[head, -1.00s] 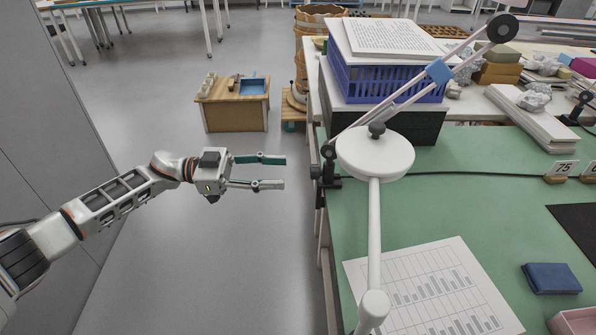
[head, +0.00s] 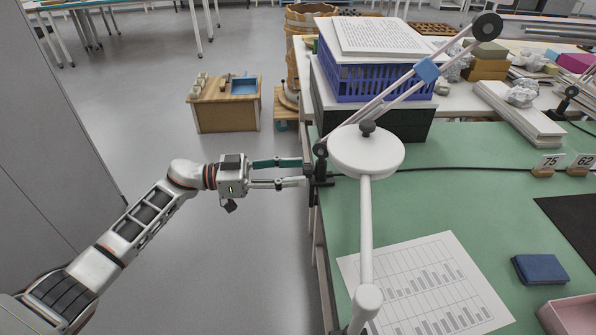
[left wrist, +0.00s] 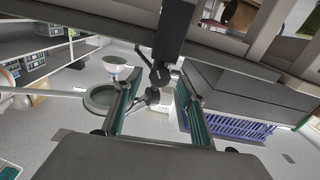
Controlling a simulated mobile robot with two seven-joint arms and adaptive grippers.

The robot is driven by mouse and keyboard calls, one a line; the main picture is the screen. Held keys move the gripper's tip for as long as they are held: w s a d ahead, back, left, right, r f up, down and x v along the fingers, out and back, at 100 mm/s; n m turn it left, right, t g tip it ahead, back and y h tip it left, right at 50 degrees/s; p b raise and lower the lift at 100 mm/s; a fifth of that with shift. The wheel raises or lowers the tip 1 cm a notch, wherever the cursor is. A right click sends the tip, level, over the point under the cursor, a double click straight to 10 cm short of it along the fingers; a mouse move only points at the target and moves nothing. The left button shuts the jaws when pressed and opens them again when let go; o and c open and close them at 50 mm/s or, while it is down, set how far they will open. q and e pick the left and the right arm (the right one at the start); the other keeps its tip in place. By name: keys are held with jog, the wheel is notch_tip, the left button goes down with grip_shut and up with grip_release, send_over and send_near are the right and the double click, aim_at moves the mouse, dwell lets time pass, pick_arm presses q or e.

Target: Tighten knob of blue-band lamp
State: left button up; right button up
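The lamp has a blue band (head: 427,70) on its slanted arm, which rises from a dark clamp (head: 321,183) on the table's left edge. A round black joint or knob (head: 320,150) sits above the clamp. A white disc (head: 365,152) with a dark knob (head: 367,127) stands to its right. My left gripper (head: 306,172) is open, its fingertips close by the clamp from the left. In the left wrist view, dark lamp parts (left wrist: 160,76) show between the spread fingers; contact cannot be told. My right gripper is not in view.
The green table (head: 470,190) holds a chart sheet (head: 430,290), a blue box (head: 540,269) and number tags (head: 548,165). A blue crate (head: 370,82) with papers stands behind the lamp. Open floor (head: 240,260) lies left of the table.

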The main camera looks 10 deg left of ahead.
pick_arm(q)
jog(key=shift+w+d, duration=0.2)
jog(key=shift+d, duration=0.5)
jog(key=c, duration=1.1)
jog(key=shift+m, duration=1.4)
jog(key=o, duration=1.1)
